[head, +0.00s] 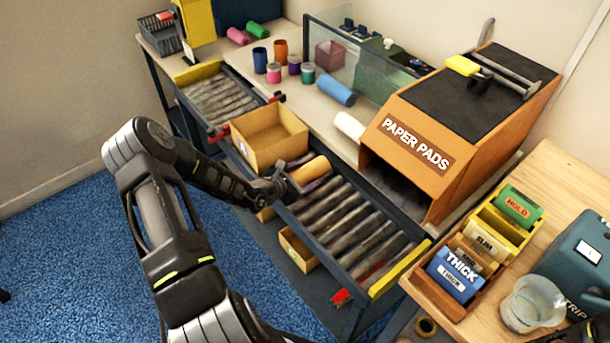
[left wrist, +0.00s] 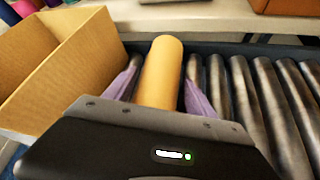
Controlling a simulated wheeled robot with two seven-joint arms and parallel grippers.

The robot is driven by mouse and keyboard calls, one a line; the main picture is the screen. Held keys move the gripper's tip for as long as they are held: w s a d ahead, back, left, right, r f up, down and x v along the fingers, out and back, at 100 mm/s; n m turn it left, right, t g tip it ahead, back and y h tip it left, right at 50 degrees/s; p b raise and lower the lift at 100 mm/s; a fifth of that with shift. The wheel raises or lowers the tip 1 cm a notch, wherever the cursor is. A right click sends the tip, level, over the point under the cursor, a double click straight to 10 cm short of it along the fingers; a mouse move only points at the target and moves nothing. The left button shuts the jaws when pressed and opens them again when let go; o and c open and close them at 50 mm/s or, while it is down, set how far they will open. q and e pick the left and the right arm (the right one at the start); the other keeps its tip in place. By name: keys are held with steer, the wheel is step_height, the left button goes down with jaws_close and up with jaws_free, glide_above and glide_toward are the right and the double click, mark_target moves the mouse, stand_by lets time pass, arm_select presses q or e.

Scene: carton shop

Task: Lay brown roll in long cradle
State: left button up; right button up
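The brown roll (head: 311,170) lies slanted over the conveyor's metal rollers beside an open carton. In the left wrist view the brown roll (left wrist: 161,72) is between the two purple fingers of my left gripper (left wrist: 160,85). In the head view my left gripper (head: 300,174) is low over the rollers at the roll's near end. I cannot make out which thing is the long cradle. My right gripper is not in view.
The open carton (head: 262,158) stands on the conveyor (head: 350,222) close by my left gripper. The orange paper pads box (head: 432,188) stands behind the rollers. A blue roll (head: 336,92) and a white roll (head: 350,126) lie on the bench. A labelled rack (head: 441,290) is at right.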

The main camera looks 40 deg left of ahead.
mark_target(303, 172)
arm_select(q)
jaws_close()
stand_by(0.5)
steer(key=shift+r, duration=0.1)
step_height(303, 172, up, 10)
steer(key=shift+f+b, duration=0.1)
steer(key=shift+b, duration=0.5)
stand_by(0.5)
